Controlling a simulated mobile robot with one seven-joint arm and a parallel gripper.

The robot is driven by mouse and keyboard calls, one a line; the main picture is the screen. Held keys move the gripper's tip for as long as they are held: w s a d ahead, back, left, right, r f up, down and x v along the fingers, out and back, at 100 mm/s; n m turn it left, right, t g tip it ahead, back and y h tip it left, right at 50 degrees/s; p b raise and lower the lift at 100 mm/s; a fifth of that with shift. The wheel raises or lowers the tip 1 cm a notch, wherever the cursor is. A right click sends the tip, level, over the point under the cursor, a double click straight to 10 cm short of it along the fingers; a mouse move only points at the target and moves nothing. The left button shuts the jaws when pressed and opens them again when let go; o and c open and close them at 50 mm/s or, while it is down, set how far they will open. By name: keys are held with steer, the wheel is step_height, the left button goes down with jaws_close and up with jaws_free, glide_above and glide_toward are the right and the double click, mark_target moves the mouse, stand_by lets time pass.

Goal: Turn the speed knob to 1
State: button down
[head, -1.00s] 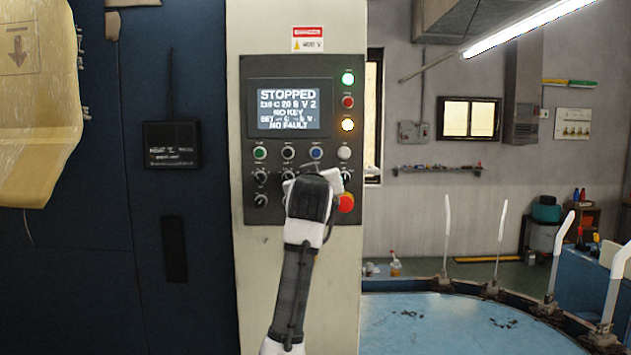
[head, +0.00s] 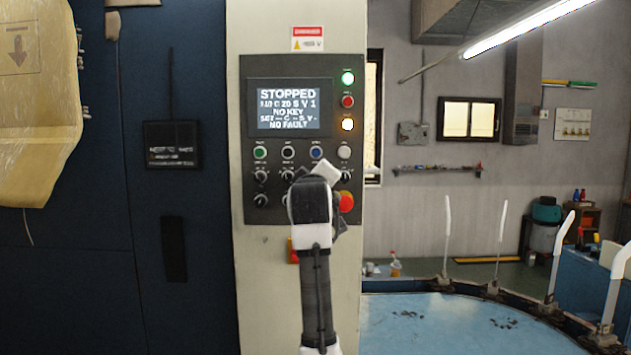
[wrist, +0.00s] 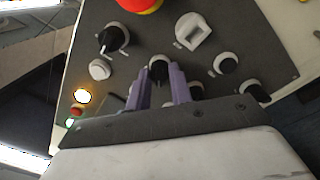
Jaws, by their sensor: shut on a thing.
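My gripper (wrist: 161,78) is shut on a black knob (wrist: 158,64) with a pale ring, its two purple fingers on either side of it. In the head view my gripper (head: 322,172) covers this knob, which sits in the upper knob row of the dark control panel (head: 290,70). I cannot read the knob's label or see its pointer clearly. The panel's display (head: 289,106) reads STOPPED, with a line ending V 1, then NO KEY and NO FAULT.
A red emergency stop (head: 347,201) is close to my gripper, right of it. In the wrist view a white key-like switch (wrist: 193,32) and other black knobs (wrist: 113,38) surround the held knob. A row of buttons (head: 260,153) lies above the knobs.

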steer(key=shift+n, duration=0.9)
steer(key=c, duration=1.3)
jaws_free()
steer(key=shift+o, duration=0.2)
steer(key=s+b, duration=0.6)
steer(key=s, duration=0.7)
steer(key=shift+s+a+f, duration=0.2)
steer(key=shift+s, duration=0.2)
